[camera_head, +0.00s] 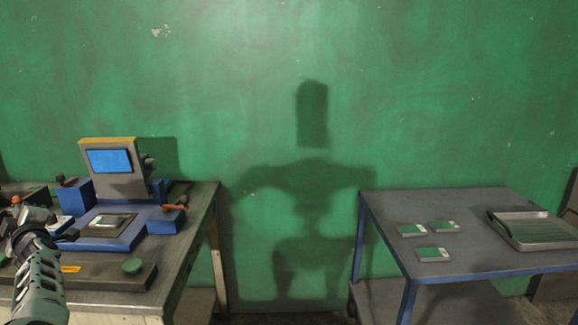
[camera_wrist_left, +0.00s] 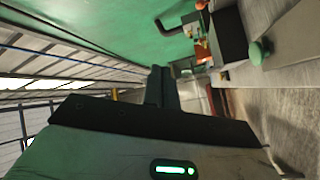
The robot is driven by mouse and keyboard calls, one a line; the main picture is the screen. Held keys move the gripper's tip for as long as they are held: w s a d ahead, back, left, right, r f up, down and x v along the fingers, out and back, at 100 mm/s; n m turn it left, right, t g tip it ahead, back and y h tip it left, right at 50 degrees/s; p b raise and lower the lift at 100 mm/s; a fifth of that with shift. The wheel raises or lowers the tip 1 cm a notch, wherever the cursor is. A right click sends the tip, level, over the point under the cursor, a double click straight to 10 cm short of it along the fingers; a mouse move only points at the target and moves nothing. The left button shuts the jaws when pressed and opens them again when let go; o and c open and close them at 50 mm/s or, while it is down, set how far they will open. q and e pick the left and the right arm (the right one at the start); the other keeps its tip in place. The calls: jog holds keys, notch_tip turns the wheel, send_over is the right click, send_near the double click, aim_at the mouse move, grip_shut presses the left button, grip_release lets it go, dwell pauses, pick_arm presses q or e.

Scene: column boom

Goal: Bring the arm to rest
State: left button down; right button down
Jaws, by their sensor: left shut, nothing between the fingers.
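My left arm comes in at the lower left of the head view. My right arm and right gripper do not show in either view.
The left workbench (camera_head: 200,215) carries a machine with a blue screen (camera_head: 110,161), a blue fixture (camera_head: 110,243) and a green button (camera_head: 132,265). The right table (camera_head: 385,215) holds three green-and-white cards (camera_head: 411,230) and a metal tray (camera_head: 491,222). A gap separates the tables.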

pick_arm(q)
jog(key=s+a+r+n+g+y, duration=0.1)
jog(key=s+a+r+g+y, duration=0.1)
jog(key=s+a+r, duration=0.5)
jog(key=s+a+r+n+g+y, duration=0.1)
jog(key=s+a+r+g+y, duration=0.2)
jog(key=s+a, duration=0.65)
jog(key=w+d+f+m+t+h, duration=0.3)
jog(key=d+f+m+t+h, duration=0.3)
jog(key=d+f+m, duration=0.65)
jog(key=w+d+f+m+t+h, duration=0.35)
jog(key=d+f+m+h, duration=0.55)
jog(key=d+m, duration=0.5)
jog(key=s+d+f+m+g+h, duration=0.1)
jog(key=s+d+f+h, duration=0.1)
jog(key=s+d+f, duration=0.35)
jog(key=s+d+f+m+g+h, duration=0.2)
jog(key=d+f, duration=0.4)
jog(key=d, duration=0.3)
jog(key=s+d+f+m+g+h, duration=0.15)
jog(key=s+d+f, duration=0.25)
jog(key=s+d, duration=0.4)
jog(key=s+d+f+g+h, duration=0.2)
jog(key=s+d+f, duration=0.2)
jog(key=s+d, duration=0.4)
jog(key=d+n, duration=0.4)
jog(key=d, duration=0.5)
jog(key=shift+w+d+r+n+t+h, duration=0.25)
jog(key=shift+w+r+n+t+h, duration=0.1)
jog(key=shift+w, duration=0.1)
